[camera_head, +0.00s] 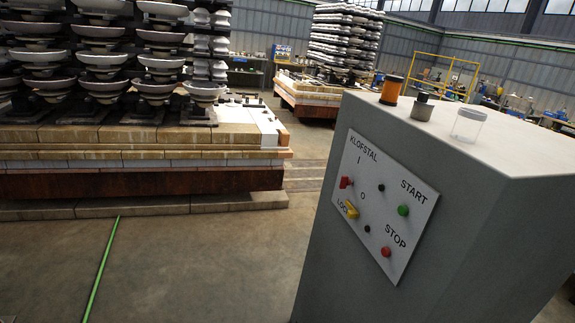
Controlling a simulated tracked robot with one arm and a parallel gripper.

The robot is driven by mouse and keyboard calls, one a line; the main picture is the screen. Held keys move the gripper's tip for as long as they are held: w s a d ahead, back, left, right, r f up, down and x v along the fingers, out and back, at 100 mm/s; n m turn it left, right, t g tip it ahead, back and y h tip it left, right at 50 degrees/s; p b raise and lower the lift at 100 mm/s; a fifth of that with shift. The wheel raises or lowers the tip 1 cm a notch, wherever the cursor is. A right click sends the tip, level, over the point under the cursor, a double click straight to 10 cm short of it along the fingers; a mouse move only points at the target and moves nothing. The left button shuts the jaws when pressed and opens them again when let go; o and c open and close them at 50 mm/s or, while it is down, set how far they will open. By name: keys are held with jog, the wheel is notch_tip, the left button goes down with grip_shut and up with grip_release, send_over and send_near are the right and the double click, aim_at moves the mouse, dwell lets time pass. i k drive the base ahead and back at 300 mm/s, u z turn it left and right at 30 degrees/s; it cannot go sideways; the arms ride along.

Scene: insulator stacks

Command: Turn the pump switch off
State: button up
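A grey control cabinet (420,190) stands at the right, its white switch panel (385,240) facing me at an angle. The panel reads KLOFSTAL, with marks I and O. A small red switch handle (345,182) sits at its left edge between these marks; its exact setting is too small to tell. A yellow lock piece (350,209) sits below it, by the letters LOC. A green START button (403,210) and a red STOP button (386,252) are on the right half. No label reads pump. My gripper is not in view.
An amber jar (391,90), a grey metal piece (422,108) and a clear jar (467,126) stand on the cabinet top. A brick-layered cart (150,180) with stacked insulators (100,60) stands at the left. Open floor (200,270) lies left of the cabinet.

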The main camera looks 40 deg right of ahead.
aim_at(345, 182)
jog(key=z, duration=0.2)
jog(key=i, duration=1.3)
jog(key=z, duration=0.7)
jog(key=i, duration=0.5)
jog(key=z, duration=0.45)
